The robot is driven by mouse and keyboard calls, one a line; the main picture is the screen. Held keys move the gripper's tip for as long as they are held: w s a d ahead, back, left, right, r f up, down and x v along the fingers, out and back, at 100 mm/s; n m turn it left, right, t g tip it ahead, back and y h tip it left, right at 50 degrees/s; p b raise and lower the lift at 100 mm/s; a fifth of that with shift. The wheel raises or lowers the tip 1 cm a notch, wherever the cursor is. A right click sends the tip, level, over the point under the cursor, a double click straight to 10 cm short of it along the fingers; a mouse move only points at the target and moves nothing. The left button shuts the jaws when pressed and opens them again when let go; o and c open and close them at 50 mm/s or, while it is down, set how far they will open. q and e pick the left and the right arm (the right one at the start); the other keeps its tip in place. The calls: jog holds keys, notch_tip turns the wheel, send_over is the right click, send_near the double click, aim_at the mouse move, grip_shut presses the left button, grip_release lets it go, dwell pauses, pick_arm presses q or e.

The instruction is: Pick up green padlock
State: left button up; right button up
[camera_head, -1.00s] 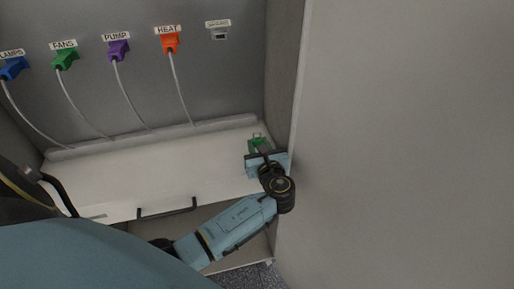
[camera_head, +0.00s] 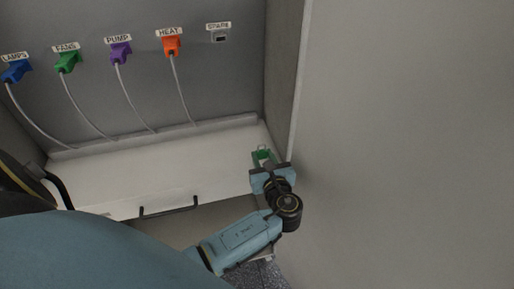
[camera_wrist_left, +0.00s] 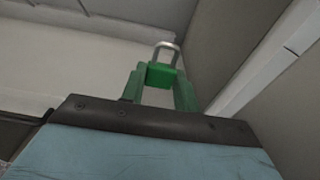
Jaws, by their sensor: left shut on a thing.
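The green padlock (camera_head: 263,154) with its pale metal shackle is at the right end of the white shelf, close to the cabinet's right wall. My left gripper (camera_head: 264,161) is shut on it, and the shackle points away from the gripper. The padlock also shows in the left wrist view (camera_wrist_left: 162,76), its green body between the two fingers with the shackle upright above. Whether the padlock is clear of the shelf is hard to tell. My right gripper is not in view.
The white shelf (camera_head: 150,177) is otherwise bare, with a black handle (camera_head: 170,207) on its front. Blue, green, purple and orange plugs (camera_head: 171,46) with grey cables are on the back panel, beside an empty spare socket (camera_head: 220,36). A pale panel (camera_head: 410,150) fills the right.

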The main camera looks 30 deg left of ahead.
pick_arm(q)
jog(key=f+p+v, duration=0.1)
jog(key=p+v, duration=0.1)
jog(key=v, duration=0.5)
dwell(0.6)
dwell(0.5)
